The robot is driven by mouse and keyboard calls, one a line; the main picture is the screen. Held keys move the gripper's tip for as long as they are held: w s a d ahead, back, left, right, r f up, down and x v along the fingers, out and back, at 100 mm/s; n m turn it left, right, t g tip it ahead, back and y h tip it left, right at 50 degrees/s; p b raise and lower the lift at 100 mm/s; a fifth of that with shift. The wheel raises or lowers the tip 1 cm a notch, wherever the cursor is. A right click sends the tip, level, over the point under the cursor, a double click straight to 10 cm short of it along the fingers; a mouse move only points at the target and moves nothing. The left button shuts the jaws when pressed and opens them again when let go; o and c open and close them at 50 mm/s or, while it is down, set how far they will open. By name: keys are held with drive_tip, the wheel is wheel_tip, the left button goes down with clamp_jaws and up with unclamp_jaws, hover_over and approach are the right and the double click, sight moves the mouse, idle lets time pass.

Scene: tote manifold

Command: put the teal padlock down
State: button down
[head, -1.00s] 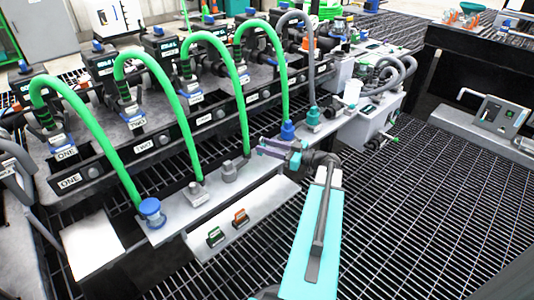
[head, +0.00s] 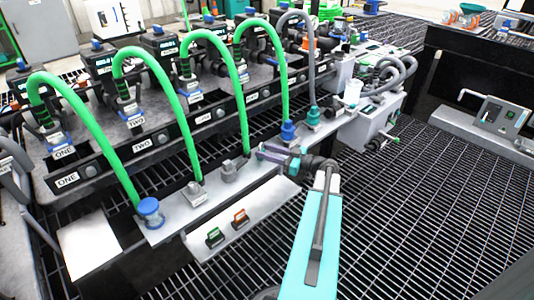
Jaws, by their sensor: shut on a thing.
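My gripper (head: 272,154) is over the right part of the grey manifold ledge (head: 185,215), just right of a square grey fitting. It reaches in from the right at the end of my teal arm and is shut. The teal padlock is not clear as a separate shape. A small teal patch (head: 295,163) shows at the gripper, and it is too small to tell padlock from gripper parts. I cannot tell whether the held thing touches the ledge.
Several green hoses (head: 95,135) arch over the ledge. Blue (head: 288,131) and teal (head: 313,116) couplings stand behind my gripper. Open grating lies to the right.

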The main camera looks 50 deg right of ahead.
drive_tip(key=shift+f, duration=0.15)
drive_tip(key=c, duration=1.3)
unclamp_jaws()
drive_tip(key=shift+o, duration=0.2)
drive_tip(key=shift+r, duration=0.25)
drive_tip(key=p+v, duration=0.2)
drive_tip(key=v, duration=1)
drive_tip(key=shift+f, duration=0.1)
